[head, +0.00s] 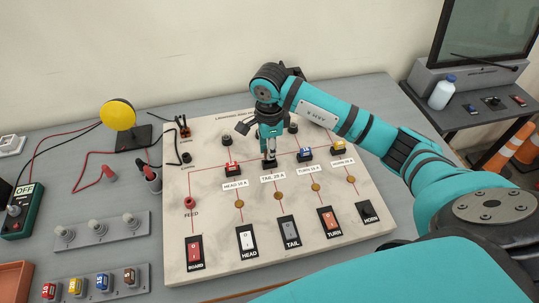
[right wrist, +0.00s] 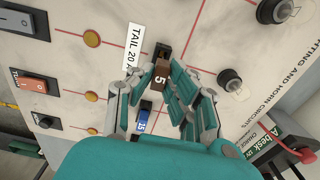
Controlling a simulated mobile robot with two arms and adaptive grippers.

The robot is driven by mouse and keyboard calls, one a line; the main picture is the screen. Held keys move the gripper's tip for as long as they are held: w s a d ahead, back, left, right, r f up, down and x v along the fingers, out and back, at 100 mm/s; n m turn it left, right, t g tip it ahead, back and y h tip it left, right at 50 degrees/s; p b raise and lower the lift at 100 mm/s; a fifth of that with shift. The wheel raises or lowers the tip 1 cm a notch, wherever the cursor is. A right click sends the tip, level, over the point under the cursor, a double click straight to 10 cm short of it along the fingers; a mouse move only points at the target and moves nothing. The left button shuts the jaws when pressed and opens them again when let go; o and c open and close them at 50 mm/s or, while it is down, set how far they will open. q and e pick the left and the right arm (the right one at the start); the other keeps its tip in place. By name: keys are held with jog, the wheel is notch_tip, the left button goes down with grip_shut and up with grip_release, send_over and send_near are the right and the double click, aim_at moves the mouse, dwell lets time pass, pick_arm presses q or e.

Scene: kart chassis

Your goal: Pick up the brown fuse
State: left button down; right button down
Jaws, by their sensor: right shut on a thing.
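The brown fuse (right wrist: 161,77), marked 5, shows in the right wrist view between the fingers of my right gripper (right wrist: 156,72). It is at the black socket (right wrist: 164,48) beside the TAIL 20 A label; I cannot tell how far it sits in the socket. In the head view my right gripper (head: 269,152) points down at the TAIL socket, and its fingers mostly hide the fuse. It is shut on the brown fuse. Another brown fuse (head: 130,277) stands in the grey fuse rack (head: 105,289) at the lower left. My left gripper is not in view.
The pale circuit board (head: 215,215) bears a red fuse (head: 232,168) at HEAD and a blue fuse (head: 306,153) at TURN, close on both sides. Rocker switches line its front. A bulb rack (head: 100,232), yellow lamp (head: 118,115) and green meter (head: 22,212) stand at left.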

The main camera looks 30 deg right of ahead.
jog(key=s+a+b, duration=0.1)
jog(key=s, duration=0.4)
jog(key=s+a+r+b, duration=0.1)
jog(key=s+b, duration=0.1)
jog(key=s, duration=0.2)
jog(key=s+a+r+b, duration=0.1)
jog(key=s, duration=0.4)
jog(key=shift+s+a+r+b, duration=0.15)
jog(key=shift+s+a+b, duration=0.05)
jog(key=shift+s+b, duration=0.15)
jog(key=shift+s+a+r, duration=0.1)
jog(key=shift+s+r, duration=0.05)
jog(key=shift+s, duration=0.35)
